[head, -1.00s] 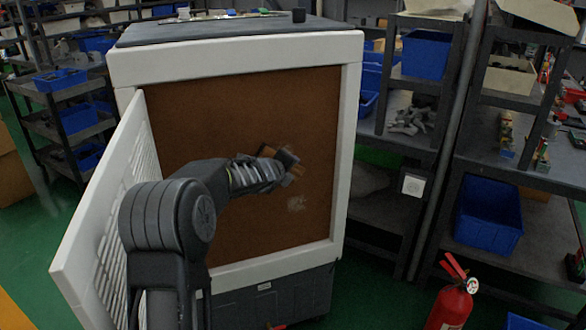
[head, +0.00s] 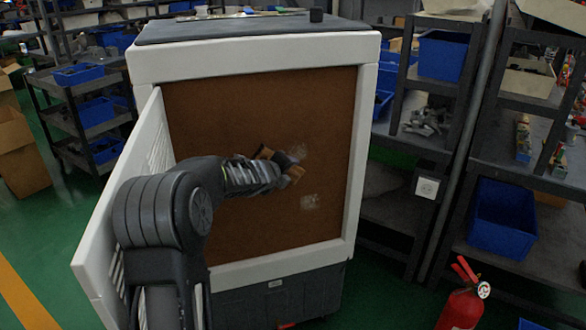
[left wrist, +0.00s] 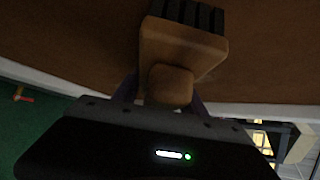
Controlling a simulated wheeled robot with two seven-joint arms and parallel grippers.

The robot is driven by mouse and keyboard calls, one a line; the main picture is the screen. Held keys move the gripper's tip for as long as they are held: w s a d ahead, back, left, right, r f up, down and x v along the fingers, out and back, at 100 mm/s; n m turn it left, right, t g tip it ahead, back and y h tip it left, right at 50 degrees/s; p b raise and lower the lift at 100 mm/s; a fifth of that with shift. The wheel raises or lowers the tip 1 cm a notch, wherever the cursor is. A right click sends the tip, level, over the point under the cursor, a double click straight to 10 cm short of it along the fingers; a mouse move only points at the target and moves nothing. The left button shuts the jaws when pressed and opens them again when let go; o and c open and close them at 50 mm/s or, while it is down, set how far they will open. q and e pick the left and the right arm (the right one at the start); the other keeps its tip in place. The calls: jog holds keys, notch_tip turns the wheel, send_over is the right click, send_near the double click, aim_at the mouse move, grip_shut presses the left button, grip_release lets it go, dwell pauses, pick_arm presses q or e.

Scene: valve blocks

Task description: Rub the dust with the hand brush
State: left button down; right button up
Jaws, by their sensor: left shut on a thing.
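The hand brush (left wrist: 178,50) has a wooden body and dark bristles, seen in the left wrist view facing the brown panel. It also shows in the head view (head: 284,158). My left gripper (head: 268,172) is shut on the brush and holds it in front of the panel; whether the bristles touch the panel I cannot tell. The brown panel (head: 230,120) is upright in a white frame. One pale dust patch (head: 310,202) lies below and right of the brush. Another faint patch (head: 297,152) shows just beside the brush head. My right gripper is not in view.
The cabinet's white slatted door (head: 110,230) stands open at the left, close to my left arm. Dark shelves with blue bins (head: 502,218) stand at the right. A red fire extinguisher (head: 462,305) is at the lower right. Green floor shows around the cabinet.

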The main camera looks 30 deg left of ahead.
aim_at(293, 181)
pick_arm(q)
jog(key=shift+s+a, duration=0.3)
jog(key=shift+a, duration=0.1)
jog(key=shift+s+d+f+b, duration=0.1)
jog(key=shift+s+d+b, duration=0.1)
jog(key=shift+b, duration=0.25)
jog(key=s+d+b, duration=0.1)
jog(key=d+b, duration=0.1)
jog(key=s+d+b, duration=0.2)
jog(key=shift+s+d+b, duration=0.15)
jog(key=shift+d+b, duration=0.05)
jog(key=shift+b, duration=0.15)
